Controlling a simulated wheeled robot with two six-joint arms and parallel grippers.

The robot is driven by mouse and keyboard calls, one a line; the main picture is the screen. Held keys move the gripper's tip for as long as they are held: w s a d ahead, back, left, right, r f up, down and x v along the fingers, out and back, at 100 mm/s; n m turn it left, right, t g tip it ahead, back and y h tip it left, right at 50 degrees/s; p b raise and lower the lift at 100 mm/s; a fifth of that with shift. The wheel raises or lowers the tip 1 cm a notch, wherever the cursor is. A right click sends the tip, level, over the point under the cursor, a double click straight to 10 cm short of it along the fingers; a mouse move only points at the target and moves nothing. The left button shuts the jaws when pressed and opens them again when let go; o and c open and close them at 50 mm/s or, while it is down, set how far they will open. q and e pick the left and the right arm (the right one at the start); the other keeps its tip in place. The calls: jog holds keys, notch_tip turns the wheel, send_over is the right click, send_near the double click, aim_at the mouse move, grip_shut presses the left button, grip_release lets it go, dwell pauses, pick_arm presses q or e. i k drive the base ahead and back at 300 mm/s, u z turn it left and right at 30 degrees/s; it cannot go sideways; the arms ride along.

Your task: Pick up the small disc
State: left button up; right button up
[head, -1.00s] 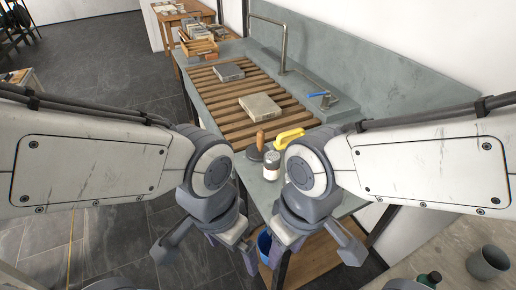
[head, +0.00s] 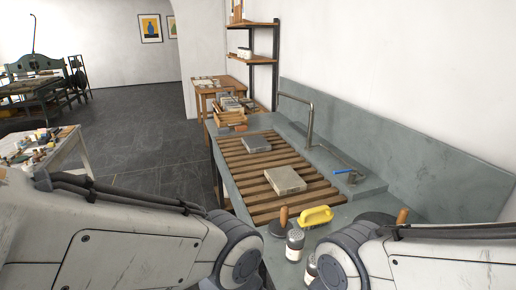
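A small dark grey disc (head: 277,231) with an upright wooden handle stands on the front part of the grey sink counter, beside the yellow-handled brush. A larger dark disc (head: 374,218), also with a wooden handle, lies to the right, partly hidden by my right arm. Both of my arms reach in from the lower corners. Both grippers are below the picture and out of view, so I cannot see their state.
A yellow brush (head: 316,216) and white shaker jars (head: 294,246) stand close to the small disc. Stone slabs (head: 286,180) lie on the wooden slats (head: 262,170). A tap pipe (head: 309,120) rises at the back. A cluttered table (head: 70,150) stands at left, with open floor between.

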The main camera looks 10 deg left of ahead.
aim_at(279, 228)
jog(key=u, duration=1.95)
jog(key=i, duration=1.75)
jog(key=z, duration=4)
jog(key=i, duration=0.5)
jog(key=u, duration=0.1)
